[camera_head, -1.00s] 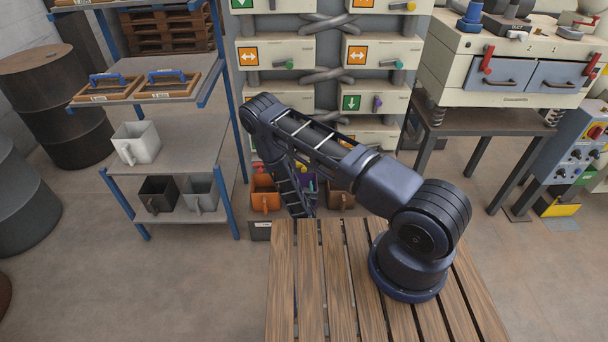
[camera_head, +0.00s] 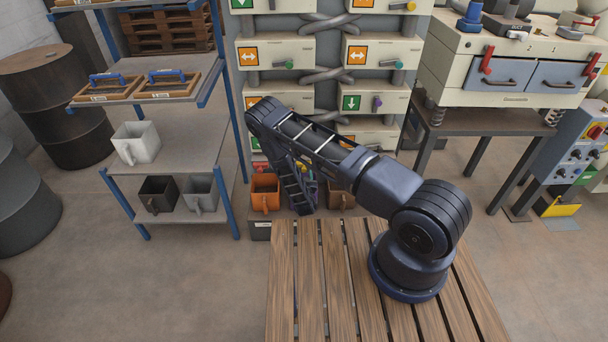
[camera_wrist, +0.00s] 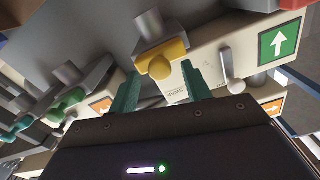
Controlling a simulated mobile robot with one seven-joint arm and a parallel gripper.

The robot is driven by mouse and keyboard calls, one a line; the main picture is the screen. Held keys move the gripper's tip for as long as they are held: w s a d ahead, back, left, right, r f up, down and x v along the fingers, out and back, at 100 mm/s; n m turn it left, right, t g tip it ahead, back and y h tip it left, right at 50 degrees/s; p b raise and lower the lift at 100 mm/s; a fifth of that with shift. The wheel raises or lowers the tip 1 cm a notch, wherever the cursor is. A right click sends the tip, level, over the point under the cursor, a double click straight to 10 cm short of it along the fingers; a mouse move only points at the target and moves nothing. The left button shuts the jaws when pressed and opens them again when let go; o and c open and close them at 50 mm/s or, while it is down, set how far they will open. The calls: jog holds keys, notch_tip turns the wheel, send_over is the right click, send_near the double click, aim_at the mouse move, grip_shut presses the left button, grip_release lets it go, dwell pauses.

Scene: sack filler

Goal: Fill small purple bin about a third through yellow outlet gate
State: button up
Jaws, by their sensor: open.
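In the wrist view a yellow gate handle (camera_wrist: 162,62) on a metal stem sticks out from a cream outlet box. My gripper (camera_wrist: 159,77) points at it with two teal fingers apart, one on each side of the handle's lower edge. The gap between the fingers is empty of anything held; contact with the handle cannot be told. In the head view my forearm hides the gripper and most of the small purple bin, of which only a sliver (camera_head: 317,194) shows between the orange and brown bins. The bin's contents cannot be seen.
An orange bin (camera_head: 265,192) and a brown bin (camera_head: 340,195) stand low beside my forearm. Cream outlet boxes (camera_head: 275,55) with coloured handles rise behind. In the wrist view a green handle (camera_wrist: 66,103) and a white handle (camera_wrist: 228,72) are nearby.

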jog(key=shift+w, duration=0.4)
grip_shut()
jog(key=shift+s, duration=1.25)
grip_release()
jog(key=s, duration=1)
jog(key=shift+s, duration=0.4)
